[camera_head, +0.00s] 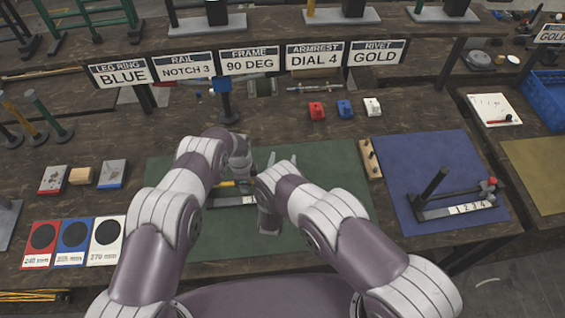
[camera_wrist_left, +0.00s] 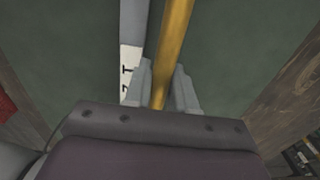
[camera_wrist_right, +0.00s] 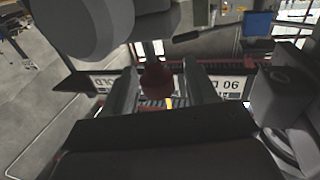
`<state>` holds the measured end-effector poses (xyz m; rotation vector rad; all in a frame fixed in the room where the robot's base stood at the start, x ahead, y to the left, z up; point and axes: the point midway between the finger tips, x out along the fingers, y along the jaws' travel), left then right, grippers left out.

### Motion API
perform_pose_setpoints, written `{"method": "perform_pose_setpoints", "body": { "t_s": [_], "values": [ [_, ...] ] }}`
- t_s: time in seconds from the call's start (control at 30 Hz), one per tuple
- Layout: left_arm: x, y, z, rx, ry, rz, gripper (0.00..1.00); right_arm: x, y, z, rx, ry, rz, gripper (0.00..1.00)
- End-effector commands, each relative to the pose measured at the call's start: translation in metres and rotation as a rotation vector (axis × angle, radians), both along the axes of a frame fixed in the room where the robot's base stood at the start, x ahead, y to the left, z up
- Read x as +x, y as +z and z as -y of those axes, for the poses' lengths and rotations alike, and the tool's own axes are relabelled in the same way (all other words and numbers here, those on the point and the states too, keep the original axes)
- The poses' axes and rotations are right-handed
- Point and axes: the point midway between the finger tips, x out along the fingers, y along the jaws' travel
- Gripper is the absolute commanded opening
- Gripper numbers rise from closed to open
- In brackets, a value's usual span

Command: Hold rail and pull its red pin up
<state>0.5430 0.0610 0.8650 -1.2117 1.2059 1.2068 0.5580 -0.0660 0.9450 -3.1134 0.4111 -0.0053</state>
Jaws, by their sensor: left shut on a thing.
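A yellow rail (camera_head: 226,184) lies along a white numbered scale plate (camera_head: 235,201) on the green mat, mostly hidden by my arms. In the left wrist view, my left gripper (camera_wrist_left: 162,100) is shut on the yellow rail (camera_wrist_left: 175,35), next to the scale plate (camera_wrist_left: 131,40). My right gripper (camera_head: 281,164) is just to the right of the left one. In the right wrist view, a round red knob, the pin's head (camera_wrist_right: 156,79), shows between the spread fingers of the right gripper (camera_wrist_right: 165,88). I cannot tell whether they touch it.
Sign boards stand behind, including the rail board reading NOTCH 3 (camera_head: 184,66). Red, blue and white blocks (camera_head: 345,107) sit behind the mat. A blue mat (camera_head: 410,160) at right holds another numbered fixture (camera_head: 460,209). The right part of the green mat (camera_head: 335,170) is clear.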

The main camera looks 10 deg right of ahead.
Motion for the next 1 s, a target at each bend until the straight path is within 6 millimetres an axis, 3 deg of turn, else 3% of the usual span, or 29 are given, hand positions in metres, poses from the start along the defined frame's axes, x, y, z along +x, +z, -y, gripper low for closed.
{"method": "perform_pose_setpoints", "body": {
  "t_s": [0.33,0.7,0.83,1.0],
  "values": [
    [-0.001,-0.001,0.000,0.001,0.001,-0.005,0.00,-0.009,-0.002,-0.003,0.000,0.003,-0.004,0.56],
    [-0.002,-0.001,0.000,0.001,0.001,-0.006,0.00,-0.095,-0.001,-0.026,-0.001,0.006,-0.003,0.56],
    [-0.002,-0.001,0.000,0.001,0.001,-0.006,0.00,-0.112,-0.001,-0.030,0.000,0.003,-0.003,0.56],
    [-0.002,-0.001,0.000,0.001,0.001,-0.007,0.00,-0.117,-0.001,-0.030,0.001,-0.001,-0.002,0.56]
  ]
}}
